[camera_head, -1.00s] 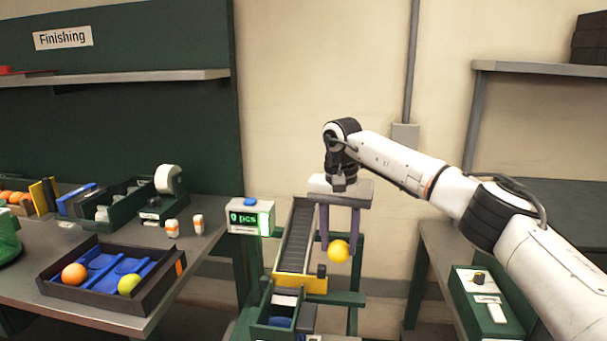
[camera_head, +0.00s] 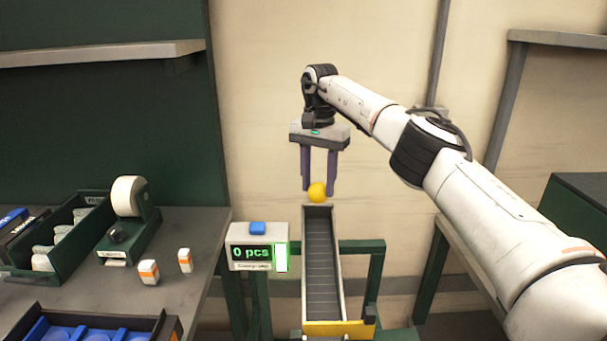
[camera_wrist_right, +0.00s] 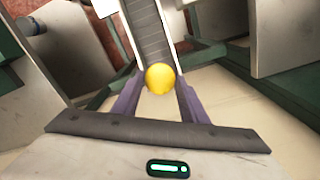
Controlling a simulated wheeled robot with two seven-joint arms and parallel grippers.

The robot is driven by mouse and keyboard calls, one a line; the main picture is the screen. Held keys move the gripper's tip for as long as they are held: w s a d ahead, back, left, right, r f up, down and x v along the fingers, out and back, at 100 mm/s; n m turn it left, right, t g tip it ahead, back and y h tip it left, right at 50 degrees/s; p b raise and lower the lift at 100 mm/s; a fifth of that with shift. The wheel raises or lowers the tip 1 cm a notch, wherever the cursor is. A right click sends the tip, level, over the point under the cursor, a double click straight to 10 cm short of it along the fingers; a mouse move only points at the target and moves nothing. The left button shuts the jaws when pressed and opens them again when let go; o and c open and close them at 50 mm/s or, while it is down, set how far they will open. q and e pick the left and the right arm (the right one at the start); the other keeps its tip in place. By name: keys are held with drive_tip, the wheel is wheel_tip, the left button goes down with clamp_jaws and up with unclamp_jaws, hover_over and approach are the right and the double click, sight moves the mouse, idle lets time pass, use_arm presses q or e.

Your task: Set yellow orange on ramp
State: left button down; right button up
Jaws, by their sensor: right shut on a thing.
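The yellow orange (camera_head: 317,192) is held between the fingertips of my right gripper (camera_head: 319,188), which is shut on it. It also shows in the right wrist view (camera_wrist_right: 160,79) between the two purple fingers. The ramp (camera_head: 322,258) is a grey, ribbed chute with pale side walls and a yellow front end. In the head view the orange appears just above the ramp's far upper end; I cannot tell whether it touches. The ramp also shows beyond the orange in the right wrist view (camera_wrist_right: 150,34). My left gripper is not in view.
A counter box (camera_head: 258,247) reading "0 pcs" stands left of the ramp. A dark tray with blue compartments (camera_head: 90,330), two small white-and-orange bottles (camera_head: 149,272) and a tape dispenser (camera_head: 130,225) are on the left table. A green frame (camera_head: 375,285) supports the ramp.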

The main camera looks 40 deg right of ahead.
drive_tip(key=shift+s+f, duration=0.35)
drive_tip(key=shift+f, duration=0.3)
drive_tip(key=shift+w+f, duration=0.1)
drive_tip(key=shift+f, duration=2.95)
drive_tip(key=o, duration=1.1)
drive_tip(key=shift+r, duration=4.5)
